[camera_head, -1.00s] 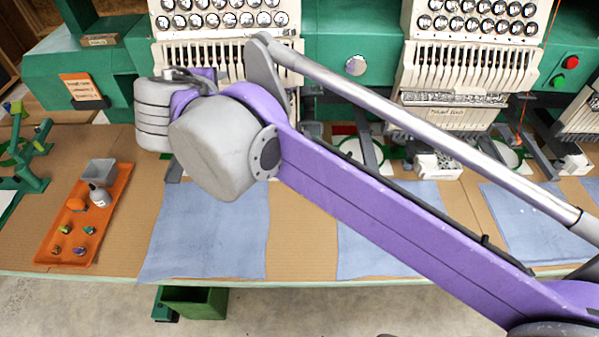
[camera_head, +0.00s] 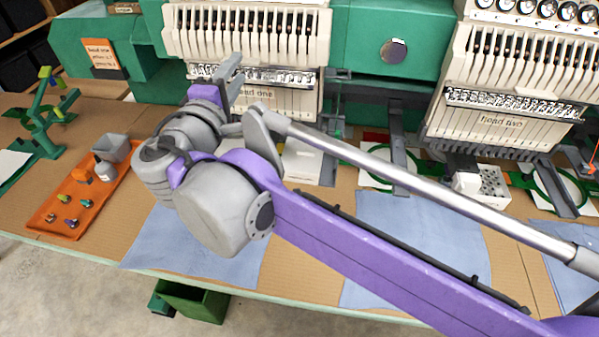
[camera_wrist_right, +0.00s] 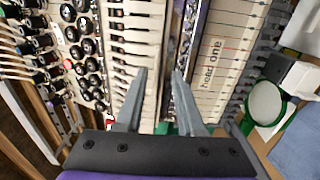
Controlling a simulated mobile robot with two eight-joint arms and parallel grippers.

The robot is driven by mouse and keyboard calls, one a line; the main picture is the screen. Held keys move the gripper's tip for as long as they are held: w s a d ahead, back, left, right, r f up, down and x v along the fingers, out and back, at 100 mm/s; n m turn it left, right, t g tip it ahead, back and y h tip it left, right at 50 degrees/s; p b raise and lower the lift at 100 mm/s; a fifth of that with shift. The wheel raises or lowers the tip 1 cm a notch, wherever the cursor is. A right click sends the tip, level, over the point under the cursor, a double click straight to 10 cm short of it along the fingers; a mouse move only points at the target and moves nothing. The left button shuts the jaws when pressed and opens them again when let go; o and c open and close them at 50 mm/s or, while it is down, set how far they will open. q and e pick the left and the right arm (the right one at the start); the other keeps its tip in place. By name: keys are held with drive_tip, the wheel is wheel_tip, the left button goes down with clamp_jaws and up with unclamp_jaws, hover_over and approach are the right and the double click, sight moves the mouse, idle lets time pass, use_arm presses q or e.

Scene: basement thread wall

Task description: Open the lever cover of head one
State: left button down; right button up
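Head one (camera_head: 248,35) is a cream embroidery head with a slotted front. Below the slots runs a shiny strip of metal levers (camera_head: 285,76), and under that a cream panel lettered "head one" (camera_head: 285,101). I cannot clearly make out a separate lever cover or its state. My right gripper (camera_head: 239,68) is at the left part of this strip and hides some of it. In the right wrist view its two grey fingers (camera_wrist_right: 160,72) are apart, pointing at the front between the slotted face and the lettered panel (camera_wrist_right: 222,75). Contact is unclear. My left gripper is out of view.
Head two (camera_head: 512,65) stands to the right. An orange tray (camera_head: 48,215) with small parts and a green stand (camera_head: 42,130) are on the left. Blue cloths (camera_head: 415,235) lie along the table's front. My right arm crosses above the table.

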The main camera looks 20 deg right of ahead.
drive_tip(key=p+v, duration=0.1)
drive_tip(key=v, duration=0.9)
drive_tip(key=s+d+f+m+g+y+p, duration=0.1)
drive_tip(key=s+d+f+g+p, duration=0.1)
drive_tip(key=d+f, duration=0.3)
drive_tip(key=s+d+f+m+g+y+p, duration=0.1)
drive_tip(key=s+d+f+m+g+p, duration=0.1)
drive_tip(key=d+f+g, duration=0.2)
drive_tip(key=shift+d+f+g+p, duration=0.3)
drive_tip(key=shift+d+f, duration=0.6)
drive_tip(key=shift+f, duration=0.95)
drive_tip(key=shift+s, duration=0.1)
